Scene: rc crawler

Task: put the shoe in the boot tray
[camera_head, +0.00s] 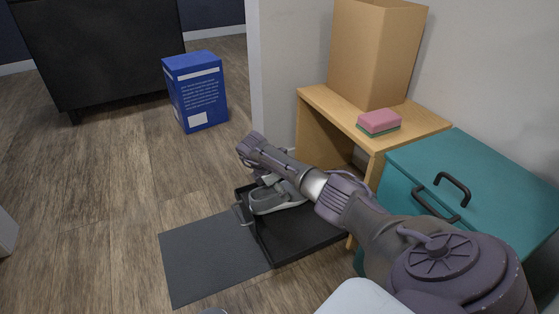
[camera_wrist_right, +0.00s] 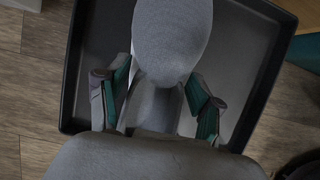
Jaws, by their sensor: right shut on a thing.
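The grey shoe (camera_head: 277,198) with a pale sole is in the black boot tray (camera_head: 302,243), toward its left side. In the right wrist view the shoe (camera_wrist_right: 172,40) fills the middle, with the dark tray (camera_wrist_right: 76,70) around and beneath it. My right gripper (camera_wrist_right: 158,103) is shut on the shoe, its teal-padded fingers on either side. The head view shows my right arm reaching over the tray, hiding part of the shoe and tray. I cannot tell whether the sole touches the tray floor. My left gripper is not in view.
A dark grey mat (camera_head: 205,262) lies left of the tray. A wooden bench (camera_head: 320,103) with a pink-green sponge (camera_head: 379,122) and a cardboard box (camera_head: 375,50), and a teal chest (camera_head: 490,175), stand to the right. A blue box (camera_head: 197,92) stands behind.

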